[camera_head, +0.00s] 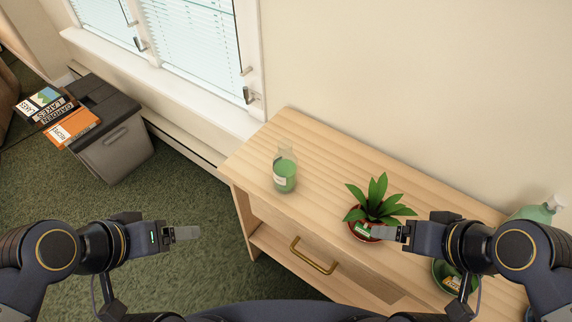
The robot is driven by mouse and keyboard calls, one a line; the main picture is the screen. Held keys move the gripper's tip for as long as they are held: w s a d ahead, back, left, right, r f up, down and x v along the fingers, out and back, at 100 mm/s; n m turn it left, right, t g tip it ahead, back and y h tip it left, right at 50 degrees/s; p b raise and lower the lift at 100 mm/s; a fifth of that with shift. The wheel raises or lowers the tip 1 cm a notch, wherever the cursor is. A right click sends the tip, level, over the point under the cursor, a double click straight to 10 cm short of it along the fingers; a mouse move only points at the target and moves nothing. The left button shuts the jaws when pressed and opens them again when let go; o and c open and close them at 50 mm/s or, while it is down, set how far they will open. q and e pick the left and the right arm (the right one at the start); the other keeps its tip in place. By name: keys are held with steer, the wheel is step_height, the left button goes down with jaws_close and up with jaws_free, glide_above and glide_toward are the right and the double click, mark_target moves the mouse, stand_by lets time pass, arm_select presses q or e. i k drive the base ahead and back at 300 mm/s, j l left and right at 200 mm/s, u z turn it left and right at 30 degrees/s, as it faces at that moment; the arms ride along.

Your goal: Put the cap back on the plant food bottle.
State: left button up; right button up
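A small clear bottle with green contents and a pale label (285,172) stands upright on the light wood cabinet (325,150), left of the plant. It is probably the plant food bottle; its top looks clear, and I make out no cap on it. I cannot pick out a loose cap anywhere in view. My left gripper (187,233) is over the carpet, left of the cabinet and apart from the bottle. My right gripper (376,232) is in front of the potted plant, well right of the bottle. The finger gap of either gripper is not clear.
A leafy plant (377,202) stands in a reddish pot with a green-and-white tag (362,229). A pale green bottle with a white top (541,211) stands at the far right. A green bowl (438,272) holds small items. Books (72,126) lie on a grey box (118,150).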

mark_target(285, 162)
steer(key=z, duration=2.45)
steer(key=k+u, duration=0.2)
steer(key=u, duration=2.05)
steer(key=k+l, duration=0.1)
steer(key=l, duration=0.25)
steer(key=k+l, duration=0.1)
steer(key=l, duration=0.3)
steer(key=k+l, duration=0.1)
steer(key=l, duration=0.25)
steer(key=k+l, duration=0.1)
steer(key=l, duration=0.3)
steer(key=k+l, duration=0.1)
steer(key=l, duration=0.25)
steer(key=u, duration=0.05)
